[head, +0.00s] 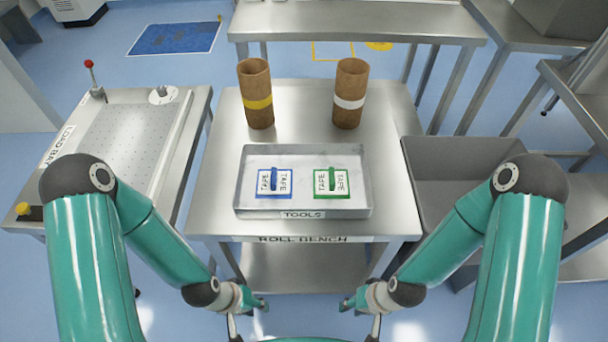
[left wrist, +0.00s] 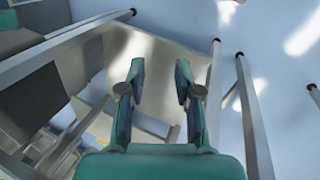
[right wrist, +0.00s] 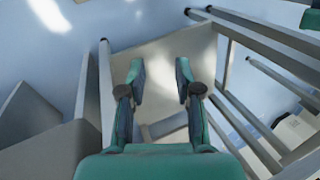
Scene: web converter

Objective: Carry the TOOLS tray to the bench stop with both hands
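The TOOLS tray (head: 304,206) is a shallow grey metal tray. It lies on the roll bench (head: 214,200), near its front edge. Inside it are a blue-framed TAPE card (head: 262,186) and a green-framed TAPE card (head: 343,187), each with a handle-like piece in its colour. My left gripper (head: 248,318) is below the bench front, apart from the tray. In the left wrist view its fingers (left wrist: 159,80) are spread and empty. My right gripper (head: 360,318) is also below the bench front, apart from the tray. Its fingers (right wrist: 160,80) are spread and empty in the right wrist view. I cannot make out a bench stop.
Two brown cardboard tubes stand behind the tray, one with a yellow band (head: 257,104), one with a white band (head: 349,104). A load bay table (head: 180,150) stands left. A grey open bin (head: 450,165) stands right. Bench top is free on both sides of the tray.

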